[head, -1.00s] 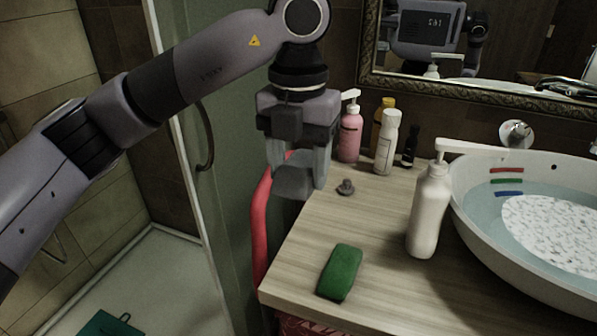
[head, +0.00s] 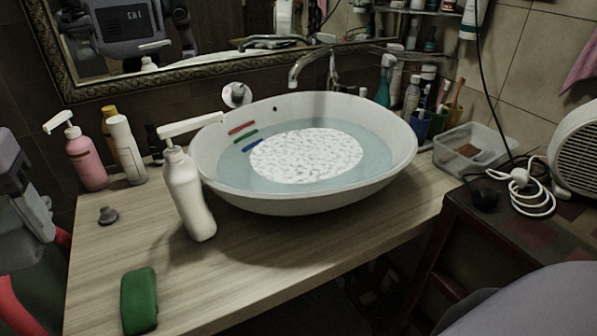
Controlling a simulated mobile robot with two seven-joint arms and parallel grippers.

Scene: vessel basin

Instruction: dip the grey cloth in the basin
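The basin (head: 300,205) is a white oval bowl on the wooden counter. It holds bluish water (head: 375,155) with a white speckled round patch (head: 305,155). Red, green and blue bars mark its inner left wall. I cannot make out a grey cloth in the head view. My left gripper (head: 25,225) shows only in part at the left edge, left of the counter and well apart from the basin. Its fingertips and anything between them cannot be made out clearly. My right gripper is out of view.
A white pump bottle (head: 190,200) stands close to the basin's left side. The faucet (head: 320,62) rises behind the basin.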

